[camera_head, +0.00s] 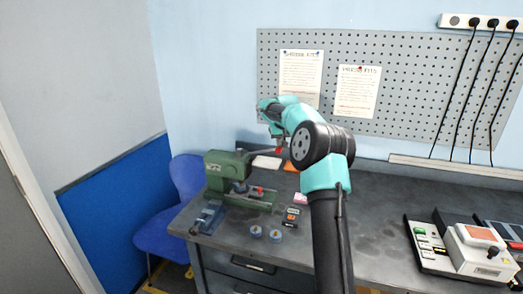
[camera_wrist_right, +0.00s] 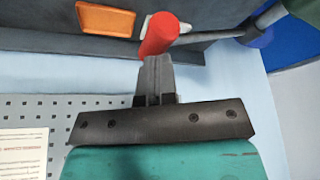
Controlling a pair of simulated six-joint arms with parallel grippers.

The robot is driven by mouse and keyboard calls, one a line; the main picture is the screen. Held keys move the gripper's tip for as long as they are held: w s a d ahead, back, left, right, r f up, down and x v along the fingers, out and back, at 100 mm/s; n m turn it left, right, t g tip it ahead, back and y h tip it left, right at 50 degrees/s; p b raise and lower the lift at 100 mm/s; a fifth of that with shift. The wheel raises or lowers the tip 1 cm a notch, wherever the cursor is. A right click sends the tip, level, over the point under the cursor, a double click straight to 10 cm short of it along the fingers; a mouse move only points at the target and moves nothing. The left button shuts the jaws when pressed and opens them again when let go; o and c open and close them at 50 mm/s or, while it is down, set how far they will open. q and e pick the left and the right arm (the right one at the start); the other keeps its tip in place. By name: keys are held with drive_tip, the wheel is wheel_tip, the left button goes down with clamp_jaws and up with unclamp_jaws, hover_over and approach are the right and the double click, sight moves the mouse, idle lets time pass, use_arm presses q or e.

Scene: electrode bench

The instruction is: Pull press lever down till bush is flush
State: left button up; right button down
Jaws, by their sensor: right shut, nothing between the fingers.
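The green press-like machine (camera_head: 228,172) stands at the left end of the bench. A grey lever rod (camera_wrist_right: 215,35) shows in the right wrist view, running from a dark blue collar to a red cylindrical knob (camera_wrist_right: 160,34). The red knob also shows small in the head view (camera_head: 279,150), right of the machine. My right gripper (camera_wrist_right: 158,60) is shut and empty, its fingertips right at the knob's near end; I cannot tell whether they touch. In the head view my right gripper (camera_head: 277,141) is small and just above the knob. The bush cannot be made out. My left gripper is not in view.
An orange tray (camera_wrist_right: 105,20) lies near the knob. Two small round tins (camera_head: 265,233) and small blocks (camera_head: 291,215) sit at the bench front. A blue vise-like item (camera_head: 207,218) is at the left corner. Boxed instruments (camera_head: 480,250) stand at right. A pegboard (camera_head: 410,90) is behind.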

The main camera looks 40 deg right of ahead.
drive_tip(key=shift+f, duration=0.2)
drive_tip(key=shift+s+d+f+g+y, duration=0.1)
drive_tip(key=shift+s+f+g+y, duration=0.15)
drive_tip(key=shift+f, duration=0.35)
drive_tip(key=shift+f+g+y, duration=0.15)
drive_tip(key=shift+f+g, duration=0.2)
drive_tip(key=shift+f, duration=0.35)
drive_tip(key=shift+f, duration=0.1)
drive_tip(key=shift+s+f+g+y, duration=0.1)
drive_tip(key=shift+f+g+y, duration=0.45)
drive_tip(key=shift+f, duration=0.9)
